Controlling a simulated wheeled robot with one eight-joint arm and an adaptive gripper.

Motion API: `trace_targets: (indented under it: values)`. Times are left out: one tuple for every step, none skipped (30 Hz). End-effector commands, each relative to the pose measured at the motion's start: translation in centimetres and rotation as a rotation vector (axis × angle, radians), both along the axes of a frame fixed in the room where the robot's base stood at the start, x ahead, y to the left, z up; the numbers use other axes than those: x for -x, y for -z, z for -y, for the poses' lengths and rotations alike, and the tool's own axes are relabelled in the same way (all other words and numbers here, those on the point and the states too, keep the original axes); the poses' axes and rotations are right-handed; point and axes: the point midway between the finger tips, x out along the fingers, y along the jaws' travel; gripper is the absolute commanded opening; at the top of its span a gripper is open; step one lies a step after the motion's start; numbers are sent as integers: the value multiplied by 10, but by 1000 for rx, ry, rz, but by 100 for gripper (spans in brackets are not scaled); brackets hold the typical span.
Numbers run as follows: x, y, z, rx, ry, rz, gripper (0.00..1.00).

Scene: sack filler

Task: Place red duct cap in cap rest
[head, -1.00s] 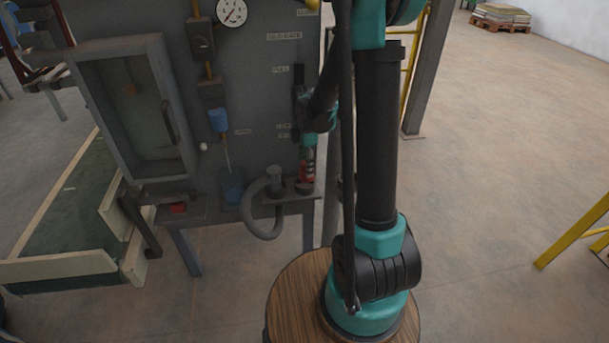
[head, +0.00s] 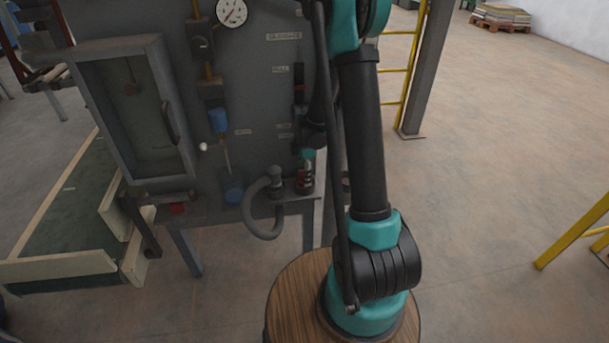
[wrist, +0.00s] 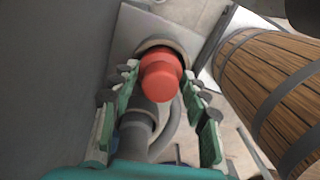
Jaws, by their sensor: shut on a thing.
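The red duct cap (wrist: 161,77) is between the green-padded fingers of my gripper (wrist: 158,92) in the wrist view, with its red end facing the camera. A round tan rim, which looks like the cap rest (wrist: 180,47), shows just behind the cap. I cannot tell whether the cap is seated in it or held just above. In the head view my gripper (head: 306,176) is low over the right end of the grey shelf, and only a little red shows there. My gripper is shut on the cap.
A bent grey hose (head: 252,212) and its upright stub stand on the shelf, close left of my gripper. The grey panel (head: 255,95) rises behind. A blue scoop-like item (head: 232,187) hangs further left. A wooden barrel-like shape (wrist: 270,80) fills the wrist view's right.

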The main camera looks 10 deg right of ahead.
Motion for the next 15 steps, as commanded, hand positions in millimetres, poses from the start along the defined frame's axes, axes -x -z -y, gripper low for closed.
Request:
trace_targets:
  values:
    - [0,0,0,0,0,0,16]
    - [0,0,0,0,0,0,16]
    - [0,0,0,0,0,0,16]
    - [0,1,0,0,0,0,16]
    - [0,1,0,0,0,0,16]
    - [0,3,0,0,0,0,16]
    - [0,3,0,0,0,0,47]
    - [0,2,0,0,0,0,51]
    - [0,2,0,0,0,0,56]
    - [0,2,0,0,0,0,60]
    - [0,2,0,0,0,0,64]
    - [0,2,0,0,0,0,66]
    - [0,2,0,0,0,0,66]
    - [0,2,0,0,0,0,66]
    - [0,2,0,0,0,0,66]
